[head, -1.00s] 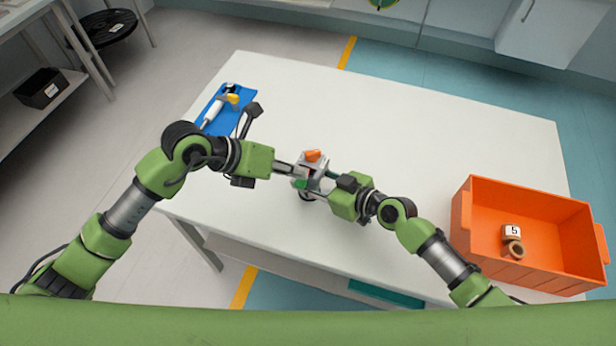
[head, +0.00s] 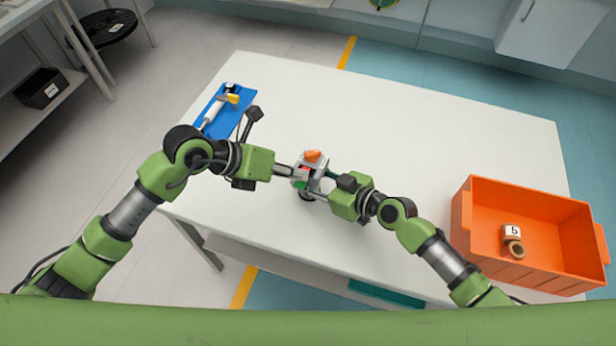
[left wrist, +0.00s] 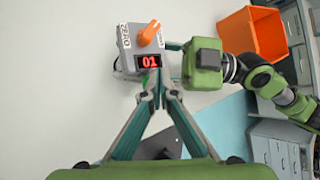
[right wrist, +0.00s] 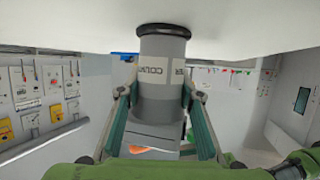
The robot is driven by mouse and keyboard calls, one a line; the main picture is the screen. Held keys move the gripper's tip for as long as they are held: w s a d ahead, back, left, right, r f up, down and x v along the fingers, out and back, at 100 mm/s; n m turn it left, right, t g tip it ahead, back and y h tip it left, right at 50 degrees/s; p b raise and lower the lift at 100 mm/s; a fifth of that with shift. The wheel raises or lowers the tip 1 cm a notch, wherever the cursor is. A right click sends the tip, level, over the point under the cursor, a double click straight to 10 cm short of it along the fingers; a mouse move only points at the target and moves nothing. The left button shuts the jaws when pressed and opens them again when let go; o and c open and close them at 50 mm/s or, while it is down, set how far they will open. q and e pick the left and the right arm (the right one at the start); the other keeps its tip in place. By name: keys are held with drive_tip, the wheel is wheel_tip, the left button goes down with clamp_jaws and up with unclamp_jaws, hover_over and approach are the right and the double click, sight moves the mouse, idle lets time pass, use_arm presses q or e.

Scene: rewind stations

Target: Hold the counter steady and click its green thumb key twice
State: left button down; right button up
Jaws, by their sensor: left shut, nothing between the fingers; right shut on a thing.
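The counter (head: 313,168) is a grey device with an orange knob on top, standing on the white table. In the left wrist view, the counter (left wrist: 132,48) has a red display reading 01 and a ZERO label. A small green patch, likely the thumb key (head: 301,184), shows low on its side in the head view. My left gripper (head: 292,171) is shut and empty, its fingertips (left wrist: 154,84) close to the display side; contact cannot be told. My right gripper (head: 327,178) is shut around the counter's grey cylindrical body (right wrist: 162,75), from the right.
A blue mat (head: 211,119) with a white and yellow tool lies at the far left table edge. The table's (head: 430,130) back and middle right are clear.

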sight(297, 183)
idle(0.6)
use_arm(q)
drive_tip(key=shift+f, duration=0.7)
drive_tip(key=shift+r, duration=0.15)
idle(0.3)
drive_tip(key=shift+r, duration=0.5)
drive_tip(key=shift+r, duration=3.05)
